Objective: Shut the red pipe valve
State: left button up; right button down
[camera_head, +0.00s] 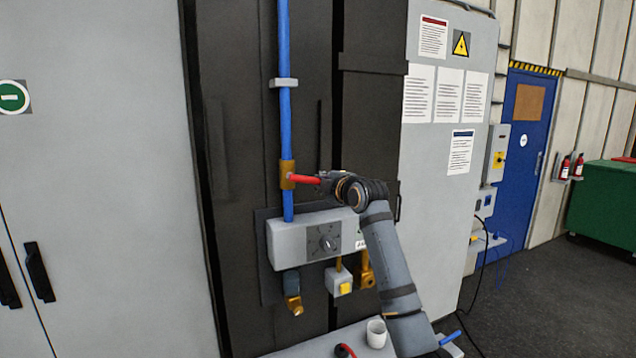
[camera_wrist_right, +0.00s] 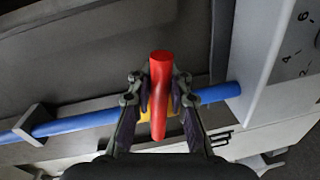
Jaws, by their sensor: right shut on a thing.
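The red valve handle (camera_head: 305,179) sticks out to the right from a brass valve body (camera_head: 287,174) on a vertical blue pipe (camera_head: 285,120) in the head view. The handle lies roughly across the pipe there. My right gripper (camera_head: 328,181) is at the handle's right part. In the right wrist view, the red handle (camera_wrist_right: 161,90) stands between the two fingers of my right gripper (camera_wrist_right: 160,92), which are shut on it. The blue pipe (camera_wrist_right: 80,124) runs behind the handle, and the brass body is mostly hidden. My left gripper is not in view.
A grey control box (camera_head: 290,243) with a dial sits just below the valve. Below it are brass fittings (camera_head: 293,303) and a small yellow-button box (camera_head: 342,283). A white cup (camera_head: 376,333) stands at the bottom. A pipe bracket (camera_head: 284,82) is above.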

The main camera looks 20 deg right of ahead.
jog(key=shift+d+r+n+p, duration=0.1)
jog(key=shift+r+n+p, duration=0.65)
jog(key=shift+n, duration=0.35)
jog(key=c, duration=1.5)
grip_release()
jog(key=shift+c, duration=0.2)
jog(key=shift+o, duration=1.4)
jog(key=shift+s+r, duration=0.2)
jog(key=shift+r, duration=0.05)
jog(key=s+r, duration=0.1)
jog(key=s, duration=1.1)
jog(key=shift+d, duration=0.2)
jog(key=shift+r, duration=0.1)
